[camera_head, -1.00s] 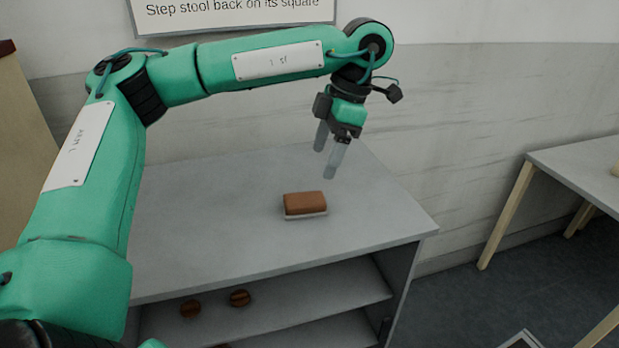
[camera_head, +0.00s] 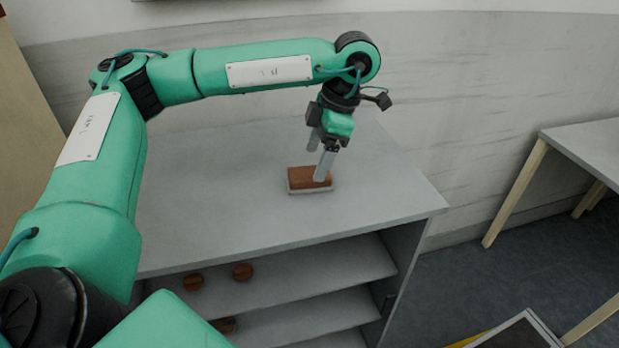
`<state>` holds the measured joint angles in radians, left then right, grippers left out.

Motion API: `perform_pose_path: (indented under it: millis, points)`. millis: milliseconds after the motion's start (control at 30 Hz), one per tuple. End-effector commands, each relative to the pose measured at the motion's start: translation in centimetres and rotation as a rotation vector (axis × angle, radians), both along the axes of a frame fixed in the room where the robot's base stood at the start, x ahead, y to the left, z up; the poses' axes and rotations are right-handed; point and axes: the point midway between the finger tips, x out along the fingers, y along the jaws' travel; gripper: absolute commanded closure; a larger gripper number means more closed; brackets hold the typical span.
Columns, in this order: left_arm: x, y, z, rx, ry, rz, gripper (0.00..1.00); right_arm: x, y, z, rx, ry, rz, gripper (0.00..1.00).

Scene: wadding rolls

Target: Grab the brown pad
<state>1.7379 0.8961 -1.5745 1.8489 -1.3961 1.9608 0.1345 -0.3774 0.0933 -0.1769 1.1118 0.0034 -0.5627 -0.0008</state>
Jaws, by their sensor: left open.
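The brown pad (camera_head: 302,179) is a small brown block with a pale layer along its base. It lies flat on the grey top of the shelf unit (camera_head: 220,220). My left gripper (camera_head: 317,161) points down at the pad, with its fingers apart and empty. The nearer finger overlaps the right part of the pad in the picture, and the other finger is behind it. I cannot tell whether either finger touches the pad. My right gripper is not in view.
Several round brown objects (camera_head: 243,271) sit on the shelves below the top. A grey table with wooden legs (camera_head: 588,150) stands at the right. A flat framed panel (camera_head: 515,332) is low at the bottom right. The top around the pad is clear.

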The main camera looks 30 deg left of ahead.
Motion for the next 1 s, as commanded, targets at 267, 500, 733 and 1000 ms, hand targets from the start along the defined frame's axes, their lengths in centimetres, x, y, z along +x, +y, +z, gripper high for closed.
perform_pose_path:
  millis: [267, 500, 733, 1000]
  points:
    - [-0.8, 0.8, -3.5, 0.001, 0.003, 0.002, 0.25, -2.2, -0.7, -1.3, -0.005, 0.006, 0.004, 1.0]
    - [-0.9, 0.9, -4.4, 0.0, 0.001, 0.001, 0.25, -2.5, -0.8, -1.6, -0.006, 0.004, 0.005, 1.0]
    - [-0.9, 0.9, -4.3, 0.0, 0.0, 0.002, 0.52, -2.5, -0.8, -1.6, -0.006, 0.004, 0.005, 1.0]
    - [-0.9, 0.9, -4.3, 0.0, 0.0, 0.002, 0.74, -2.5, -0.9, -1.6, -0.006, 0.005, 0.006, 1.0]
